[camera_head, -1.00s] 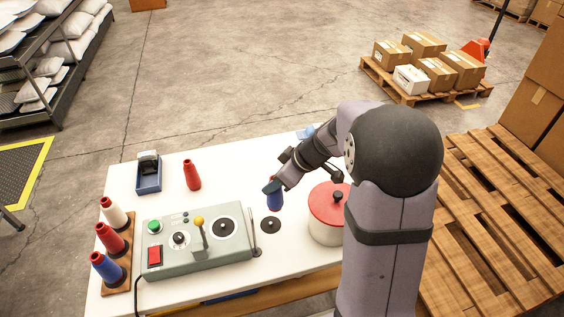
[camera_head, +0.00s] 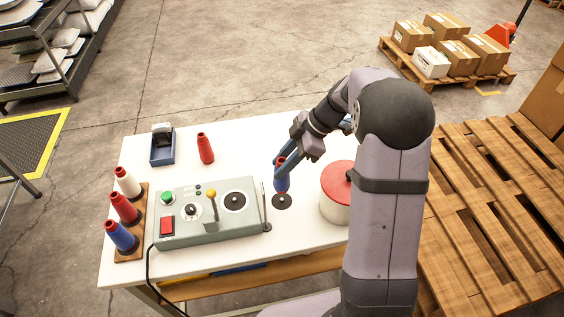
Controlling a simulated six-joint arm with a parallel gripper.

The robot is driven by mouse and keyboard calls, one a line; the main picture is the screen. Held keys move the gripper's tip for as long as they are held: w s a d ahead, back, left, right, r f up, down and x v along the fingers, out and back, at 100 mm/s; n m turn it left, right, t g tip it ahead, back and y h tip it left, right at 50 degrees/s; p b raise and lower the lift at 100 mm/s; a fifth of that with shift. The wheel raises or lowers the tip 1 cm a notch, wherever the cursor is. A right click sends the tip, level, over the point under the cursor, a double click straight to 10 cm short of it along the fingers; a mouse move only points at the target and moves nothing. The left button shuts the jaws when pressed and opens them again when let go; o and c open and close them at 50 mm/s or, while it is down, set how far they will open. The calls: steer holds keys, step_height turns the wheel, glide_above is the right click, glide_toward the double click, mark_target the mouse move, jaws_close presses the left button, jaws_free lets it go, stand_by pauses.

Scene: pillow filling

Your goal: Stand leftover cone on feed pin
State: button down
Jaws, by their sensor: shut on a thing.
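My gripper (camera_head: 282,163) is shut on a blue cone (camera_head: 282,184), gripping it near its top. The cone is upright, and its base is directly above or just at the dark round disc (camera_head: 282,202) on the white table. I cannot tell whether the base touches the disc, and no pin is visible under the cone. A red cone (camera_head: 205,149) stands alone at the back of the table. White (camera_head: 127,183), red (camera_head: 124,208) and blue (camera_head: 121,236) cones sit tilted on a wooden rack (camera_head: 130,253) at the left edge.
A grey-green control box (camera_head: 180,236) with a yellow-knobbed lever stands left of the disc. A white pot with a red lid (camera_head: 337,181) stands close to the right. A small blue box (camera_head: 162,158) is at the back left. Free table lies behind the disc.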

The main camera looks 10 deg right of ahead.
steer(key=shift+f+b, duration=0.65)
steer(key=shift+f, duration=1.3)
steer(key=shift+f+b, duration=0.35)
steer(key=shift+b, duration=0.75)
steer(key=shift+f+b, duration=1)
steer(key=shift+b, duration=0.45)
stand_by(0.5)
steer(key=c, duration=1.3)
jaws_free()
steer(key=shift+r, duration=0.1)
